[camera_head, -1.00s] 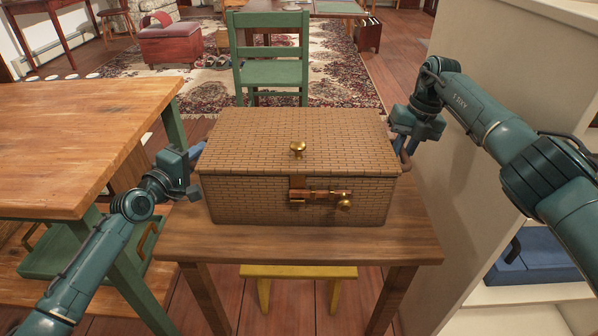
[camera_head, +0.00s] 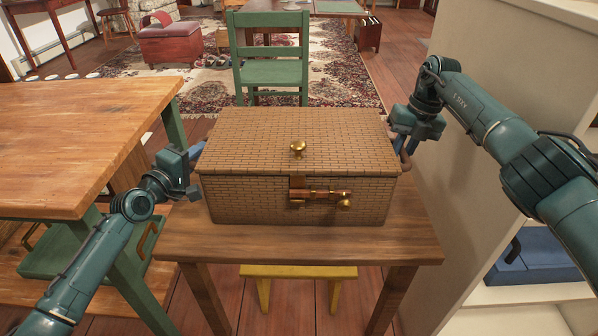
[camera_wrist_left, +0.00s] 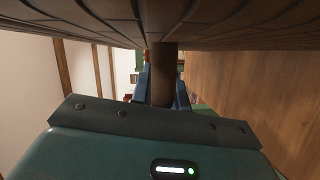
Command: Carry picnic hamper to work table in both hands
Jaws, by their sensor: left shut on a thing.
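The picnic hamper (camera_head: 296,145) is a brown woven box with a shut lid, a brass knob and a brass latch on its front. It sits on a small wooden table (camera_head: 300,240). My left gripper (camera_head: 197,155) is at the hamper's left side. In the left wrist view its blue fingers (camera_wrist_left: 162,90) are shut around a brown handle bar (camera_wrist_left: 164,75) beneath the hamper's woven side (camera_wrist_left: 160,25). My right gripper (camera_head: 404,150) is at the hamper's right side by a brown handle there; its fingers are mostly hidden, and I cannot tell whether they are closed.
A larger wooden table with green legs (camera_head: 80,140) stands close on the left. A green chair (camera_head: 268,60) is behind the hamper. A pale shelf unit (camera_head: 470,150) stands close on the right, with a blue box (camera_head: 540,258) on it. A yellow stool (camera_head: 298,272) is under the small table.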

